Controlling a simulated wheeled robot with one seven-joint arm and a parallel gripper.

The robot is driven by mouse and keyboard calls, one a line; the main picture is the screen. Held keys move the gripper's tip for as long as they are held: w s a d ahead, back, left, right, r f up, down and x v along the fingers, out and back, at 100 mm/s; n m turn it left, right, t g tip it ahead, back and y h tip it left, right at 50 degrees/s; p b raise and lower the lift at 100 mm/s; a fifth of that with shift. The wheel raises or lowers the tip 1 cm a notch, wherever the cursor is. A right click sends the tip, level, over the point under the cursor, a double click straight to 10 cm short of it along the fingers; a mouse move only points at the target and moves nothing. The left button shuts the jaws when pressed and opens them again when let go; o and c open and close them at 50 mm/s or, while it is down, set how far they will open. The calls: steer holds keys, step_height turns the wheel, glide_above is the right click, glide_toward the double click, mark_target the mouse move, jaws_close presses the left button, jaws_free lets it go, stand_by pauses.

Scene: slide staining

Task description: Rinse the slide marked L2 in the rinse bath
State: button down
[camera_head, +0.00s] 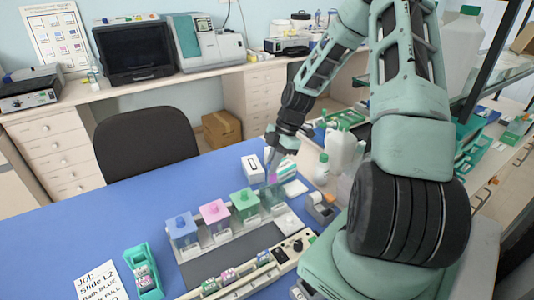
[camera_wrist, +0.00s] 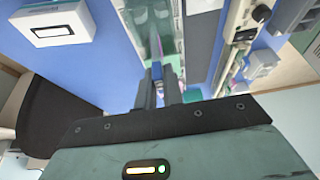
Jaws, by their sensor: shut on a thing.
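My gripper (camera_head: 270,165) points down at the far right end of the row of baths. It is shut on a slide, of which a small pink-purple part (camera_head: 272,178) shows in the head view. The fingers (camera_wrist: 160,88) also show in the wrist view, with a purple edge between them. The slide's mark cannot be read. Below the gripper is a clear bath (camera_head: 272,199) without a coloured lid. Whether the slide is inside it or above it I cannot tell. Left of it stand baths with green (camera_head: 245,202), pink (camera_head: 214,212) and blue (camera_head: 182,227) lids.
A job card (camera_head: 102,284) naming slide L2 and a green slide holder (camera_head: 146,275) lie at the front left. A long device with several slides (camera_head: 228,275) runs along the front. A white box (camera_head: 252,168) stands behind the baths. The blue mat's left side is clear.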

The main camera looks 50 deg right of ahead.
mark_target(272, 184)
steer(key=shift+w+d+f, duration=0.1)
steer(key=shift+w+f, duration=0.05)
steer(key=shift+w, duration=0.05)
step_height(272, 184, down, 3)
steer(key=b, duration=0.3)
steer(key=shift+f, duration=0.1)
steer(key=shift+f+b, duration=1.55)
steer(key=shift+f, duration=1)
steer(key=shift+r, duration=0.15)
step_height(272, 184, up, 10)
steer(key=p, duration=0.9)
steer(key=shift+f, duration=0.35)
